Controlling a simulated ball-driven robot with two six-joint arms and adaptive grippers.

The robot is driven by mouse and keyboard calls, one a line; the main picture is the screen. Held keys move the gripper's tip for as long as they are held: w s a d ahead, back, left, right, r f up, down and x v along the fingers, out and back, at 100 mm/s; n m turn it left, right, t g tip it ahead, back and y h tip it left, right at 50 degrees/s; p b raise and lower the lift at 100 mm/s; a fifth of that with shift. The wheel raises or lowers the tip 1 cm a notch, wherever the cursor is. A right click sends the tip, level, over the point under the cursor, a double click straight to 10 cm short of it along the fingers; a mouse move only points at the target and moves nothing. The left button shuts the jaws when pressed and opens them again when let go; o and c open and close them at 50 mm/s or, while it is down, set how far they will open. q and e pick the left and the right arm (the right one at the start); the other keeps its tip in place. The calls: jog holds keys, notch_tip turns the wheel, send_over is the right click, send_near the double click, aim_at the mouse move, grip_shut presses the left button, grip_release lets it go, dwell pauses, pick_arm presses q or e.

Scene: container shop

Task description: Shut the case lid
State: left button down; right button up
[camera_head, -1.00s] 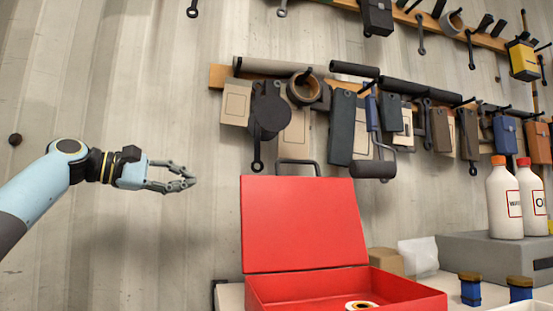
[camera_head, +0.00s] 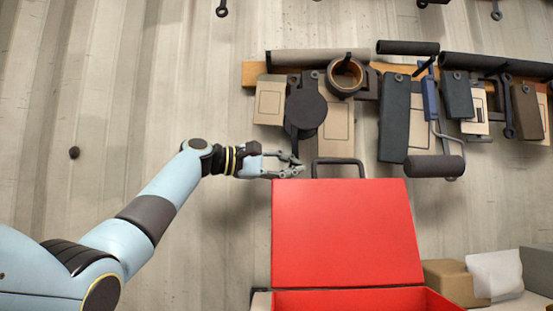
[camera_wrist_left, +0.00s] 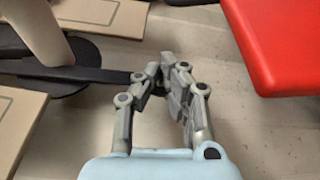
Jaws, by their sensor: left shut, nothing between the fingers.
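The red case stands open, with its lid (camera_head: 347,235) raised upright and a dark handle (camera_head: 338,162) on the lid's top edge. Only the upper edge of the case's base (camera_head: 370,299) shows at the bottom of the head view. My left gripper (camera_head: 297,169) is shut and empty, just left of the handle and above the lid's upper left corner. In the left wrist view the gripper's fingers (camera_wrist_left: 168,85) are together, and the red lid (camera_wrist_left: 285,40) is to their right, apart from them. My right gripper is not in view.
A wall rail holds hanging tools and cards, including a tape roll (camera_head: 346,76), a dark round-headed tool (camera_head: 305,110) and a paint roller (camera_head: 434,167), close above the lid. A cardboard box (camera_head: 448,283) and white bag (camera_head: 494,274) sit right of the case.

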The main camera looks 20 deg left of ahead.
pick_arm(q)
jog(key=d, duration=0.1)
jog(key=s+d+p, duration=0.1)
jog(key=d+p, duration=0.1)
jog(key=d, duration=0.1)
jog(key=shift+s+r, duration=0.2)
jog(key=shift+s, duration=0.05)
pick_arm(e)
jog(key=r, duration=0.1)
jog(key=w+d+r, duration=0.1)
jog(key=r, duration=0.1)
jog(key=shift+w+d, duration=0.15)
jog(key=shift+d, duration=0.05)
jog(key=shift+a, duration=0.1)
